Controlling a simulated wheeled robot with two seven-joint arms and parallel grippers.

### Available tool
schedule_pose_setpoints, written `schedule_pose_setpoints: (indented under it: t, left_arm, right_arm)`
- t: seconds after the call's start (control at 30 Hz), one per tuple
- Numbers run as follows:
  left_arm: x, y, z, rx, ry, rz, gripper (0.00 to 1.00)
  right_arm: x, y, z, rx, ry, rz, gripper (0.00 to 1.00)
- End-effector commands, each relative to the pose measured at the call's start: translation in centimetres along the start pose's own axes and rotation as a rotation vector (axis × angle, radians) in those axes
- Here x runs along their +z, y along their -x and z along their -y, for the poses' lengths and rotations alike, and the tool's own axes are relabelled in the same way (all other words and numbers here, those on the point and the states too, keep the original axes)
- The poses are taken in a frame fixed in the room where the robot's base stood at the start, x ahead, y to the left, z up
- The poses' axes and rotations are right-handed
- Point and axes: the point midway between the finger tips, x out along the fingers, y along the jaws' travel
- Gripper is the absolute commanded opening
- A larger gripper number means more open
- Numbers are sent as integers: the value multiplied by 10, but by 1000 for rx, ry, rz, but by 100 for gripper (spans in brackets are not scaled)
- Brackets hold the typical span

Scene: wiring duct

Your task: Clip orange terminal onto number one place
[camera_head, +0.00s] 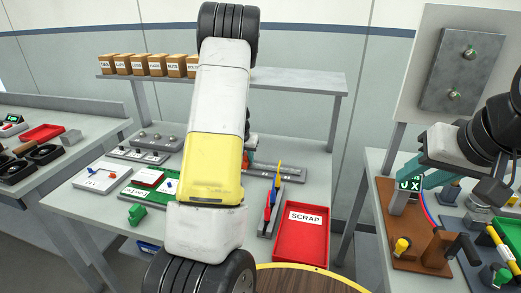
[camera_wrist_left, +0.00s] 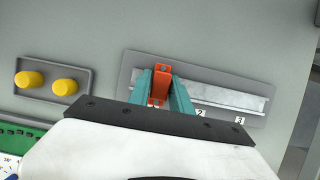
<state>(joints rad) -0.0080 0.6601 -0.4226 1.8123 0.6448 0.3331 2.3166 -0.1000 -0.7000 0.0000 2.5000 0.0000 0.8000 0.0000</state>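My left gripper (camera_wrist_left: 161,88) has teal fingers on both sides of an orange terminal (camera_wrist_left: 161,82) and is shut on it. The terminal is over the left part of a metal rail (camera_wrist_left: 222,97) on a grey plate. Labels 2 (camera_wrist_left: 201,113) and 3 (camera_wrist_left: 239,121) show below the rail; the place left of 2 is mostly covered by the fingers. I cannot tell whether the terminal touches the rail. In the head view my left arm hides most of the gripper, and the rail (camera_head: 276,173) shows to its right. My right gripper (camera_head: 415,178) looks open over the right-hand table.
A grey plate with two yellow knobs (camera_wrist_left: 47,82) lies left of the rail. A shelf with several small boxes (camera_head: 145,64) is behind. The right table is crowded.

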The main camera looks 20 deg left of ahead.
Motion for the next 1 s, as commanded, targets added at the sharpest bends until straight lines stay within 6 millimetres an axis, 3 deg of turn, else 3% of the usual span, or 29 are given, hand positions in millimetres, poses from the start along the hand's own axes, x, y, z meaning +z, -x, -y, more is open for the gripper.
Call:
schedule_pose_setpoints:
  t: [0.1, 0.43, 0.8, 1.0]
  left_arm:
    - [0, 0, 0, 0, 0, 0, 45]
    - [1, 4, 0, 1, -1, 2, 45]
    - [2, 62, 1, 0, -3, 4, 45]
    - [0, 77, 1, -1, -1, 1, 45]
  right_arm:
    - [0, 0, 0, 0, 0, 0, 36]
    - [0, 0, 0, 0, 0, 0, 36]
    - [0, 0, 0, 0, 0, 0, 36]
    - [0, 0, 0, 0, 0, 0, 36]
